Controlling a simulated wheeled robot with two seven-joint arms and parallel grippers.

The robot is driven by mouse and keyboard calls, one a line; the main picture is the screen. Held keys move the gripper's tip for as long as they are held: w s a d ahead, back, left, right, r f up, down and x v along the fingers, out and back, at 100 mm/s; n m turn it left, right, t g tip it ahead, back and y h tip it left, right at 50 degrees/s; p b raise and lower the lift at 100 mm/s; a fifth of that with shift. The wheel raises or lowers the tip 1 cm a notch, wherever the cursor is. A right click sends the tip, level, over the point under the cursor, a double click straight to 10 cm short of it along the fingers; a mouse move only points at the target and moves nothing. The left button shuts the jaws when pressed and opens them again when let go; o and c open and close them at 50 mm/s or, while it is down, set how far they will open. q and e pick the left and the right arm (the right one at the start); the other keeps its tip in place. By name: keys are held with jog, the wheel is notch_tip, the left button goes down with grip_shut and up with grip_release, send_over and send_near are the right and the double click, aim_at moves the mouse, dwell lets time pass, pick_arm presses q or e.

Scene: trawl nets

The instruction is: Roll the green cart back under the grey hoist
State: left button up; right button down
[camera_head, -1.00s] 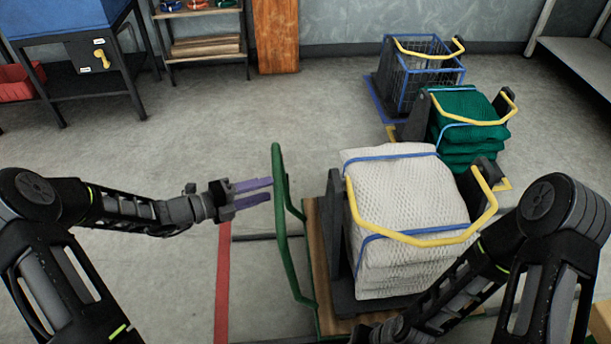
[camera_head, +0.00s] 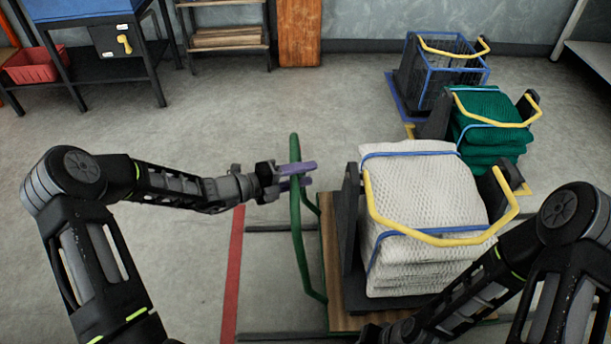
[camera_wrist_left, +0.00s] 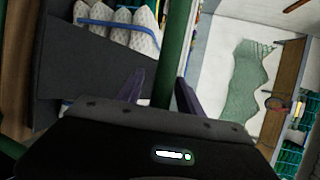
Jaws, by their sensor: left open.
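The green cart's upright handle (camera_head: 299,225) stands at the left end of its wooden deck (camera_head: 333,250). A stack of white netting (camera_head: 430,195) in a dark cradle with yellow rails sits over the deck. My left gripper (camera_head: 301,175) is open, its purple fingers at the upper part of the handle. In the left wrist view the green handle bar (camera_wrist_left: 176,50) runs between the two fingers (camera_wrist_left: 157,88). I cannot tell whether they touch it. I do not make out the grey hoist.
A cradle of green netting (camera_head: 487,125) and a blue wire basket (camera_head: 445,75) stand behind, to the right. A red floor line (camera_head: 233,270) runs left of the cart. A workbench (camera_head: 90,65) with a red bin (camera_head: 33,65) is at the back left. The floor between is clear.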

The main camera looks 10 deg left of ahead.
pick_arm(q)
jog(key=shift+w+d, duration=0.15)
jog(key=shift+d, duration=0.05)
grip_shut()
dwell(0.4)
dwell(1.0)
